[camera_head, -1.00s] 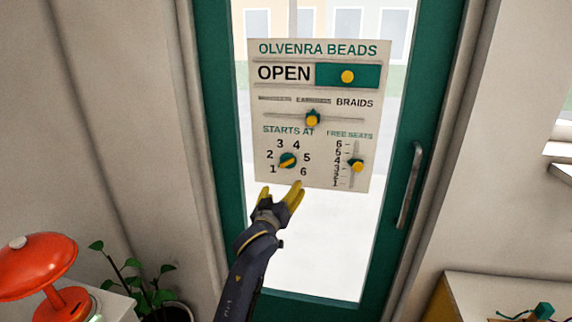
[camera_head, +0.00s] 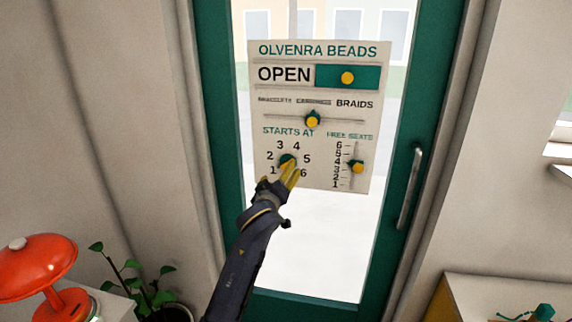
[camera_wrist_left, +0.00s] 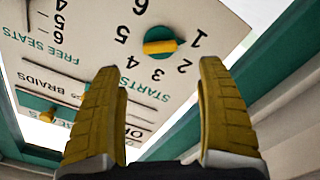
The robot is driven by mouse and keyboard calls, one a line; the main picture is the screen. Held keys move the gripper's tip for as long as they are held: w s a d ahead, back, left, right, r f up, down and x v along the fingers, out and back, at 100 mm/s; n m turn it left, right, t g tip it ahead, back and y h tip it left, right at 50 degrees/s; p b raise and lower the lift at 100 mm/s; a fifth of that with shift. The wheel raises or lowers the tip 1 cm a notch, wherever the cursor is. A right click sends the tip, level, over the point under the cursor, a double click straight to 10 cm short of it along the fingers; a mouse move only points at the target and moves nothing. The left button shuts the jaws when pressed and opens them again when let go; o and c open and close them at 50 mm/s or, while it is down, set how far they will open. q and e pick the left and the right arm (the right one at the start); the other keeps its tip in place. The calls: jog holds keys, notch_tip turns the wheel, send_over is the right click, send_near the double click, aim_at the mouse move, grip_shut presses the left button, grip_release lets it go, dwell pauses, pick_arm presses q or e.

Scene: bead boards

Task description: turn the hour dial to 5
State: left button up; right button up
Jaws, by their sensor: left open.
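The hour dial (camera_head: 286,159) is a round green knob with a yellow bar, under STARTS AT on the white sign (camera_head: 318,183). In the left wrist view, upside down, the dial (camera_wrist_left: 160,48) shows clearly, its bar's longer end pointing toward 1. The numbers 1 to 6 ring it. My left gripper (camera_head: 288,170) overlaps the dial's lower part in the head view. In the left wrist view its yellow fingers (camera_wrist_left: 157,70) are open and empty, with the dial just beyond the gap between them. I see no contact. My right gripper is out of view.
The sign hangs on a green-framed glass door (camera_head: 404,120) with a handle (camera_head: 409,187). Beside the dial is the FREE SEATS slider (camera_head: 356,166); above is the BRAIDS slider (camera_head: 313,120). A red lamp (camera_head: 38,265) and plant (camera_head: 130,275) stand lower left.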

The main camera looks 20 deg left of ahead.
aim_at(285, 164)
pick_arm(q)
jog(key=w, duration=0.6)
jog(key=w+a, duration=0.1)
jog(key=w, duration=0.2)
jog(key=shift+w, duration=0.25)
jog(key=c, duration=1.2)
